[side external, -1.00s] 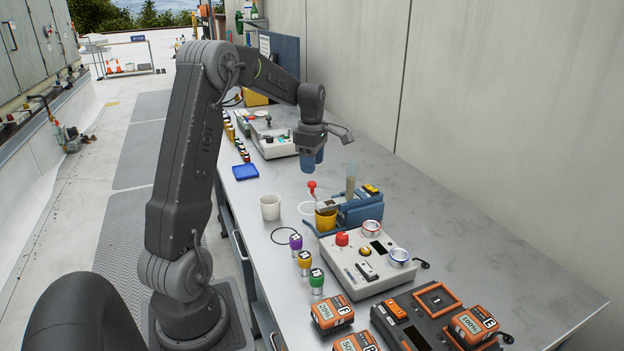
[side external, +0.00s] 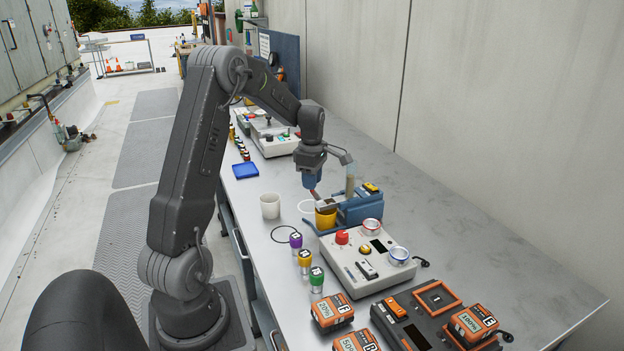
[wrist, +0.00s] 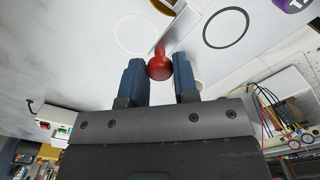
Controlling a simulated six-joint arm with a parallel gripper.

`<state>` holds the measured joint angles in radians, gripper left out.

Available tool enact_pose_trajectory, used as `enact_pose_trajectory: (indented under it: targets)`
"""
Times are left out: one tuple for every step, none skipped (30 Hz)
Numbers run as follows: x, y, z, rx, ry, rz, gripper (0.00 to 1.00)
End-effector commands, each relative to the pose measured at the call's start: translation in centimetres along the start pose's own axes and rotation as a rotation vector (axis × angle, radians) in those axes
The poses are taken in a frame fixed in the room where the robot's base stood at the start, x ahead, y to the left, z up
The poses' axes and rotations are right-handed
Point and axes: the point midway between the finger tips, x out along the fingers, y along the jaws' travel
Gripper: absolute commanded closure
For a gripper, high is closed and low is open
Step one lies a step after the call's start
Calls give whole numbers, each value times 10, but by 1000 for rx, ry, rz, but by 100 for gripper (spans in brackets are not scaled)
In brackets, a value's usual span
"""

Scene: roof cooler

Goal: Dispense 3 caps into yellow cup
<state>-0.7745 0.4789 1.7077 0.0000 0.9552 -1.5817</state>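The yellow cup (side external: 326,219) stands under the front of a blue dispenser (side external: 362,208) on the bench. A clear measuring tube (side external: 350,187) rises from the dispenser. The dispenser's red-knobbed lever (side external: 315,194) slants up beside the cup, its top hidden by my gripper (side external: 311,186) in the side view. In the wrist view the red knob (wrist: 160,67) sits between the tips of my gripper (wrist: 161,72). The two blue fingers stand apart, one on each side; whether they touch the knob is unclear. The inside of the cup cannot be made out.
A white cup (side external: 270,206) stands left of the dispenser. A grey control box (side external: 367,257) with a red knob is in front, beside purple, yellow and green-topped pieces (side external: 305,259). Orange battery packs (side external: 333,312) lie nearer. The bench's right side is clear.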

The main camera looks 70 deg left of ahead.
Motion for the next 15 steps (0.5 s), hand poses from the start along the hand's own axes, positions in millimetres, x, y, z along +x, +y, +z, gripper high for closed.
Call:
enact_pose_trajectory:
  targets:
    - [0, 0, 0, 0, 0, 0, 77]
    - [0, 0, 0, 0, 0, 0, 80]
    - [0, 0, 0, 0, 0, 0, 84]
    - [0, 0, 0, 0, 0, 0, 87]
    - [0, 0, 0, 0, 0, 0, 90]
    - [0, 0, 0, 0, 0, 0, 94]
    - [0, 0, 0, 0, 0, 0, 96]
    - [0, 0, 0, 0, 0, 0, 99]
    - [0, 0, 0, 0, 0, 0, 100]
    - [0, 0, 0, 0, 0, 0, 100]
    - [0, 0, 0, 0, 0, 0, 100]
    - [0, 0, 0, 0, 0, 0, 100]
    - [0, 0, 0, 0, 0, 0, 100]
    - [0, 0, 0, 0, 0, 0, 100]
    - [0, 0, 0, 0, 0, 0, 100]
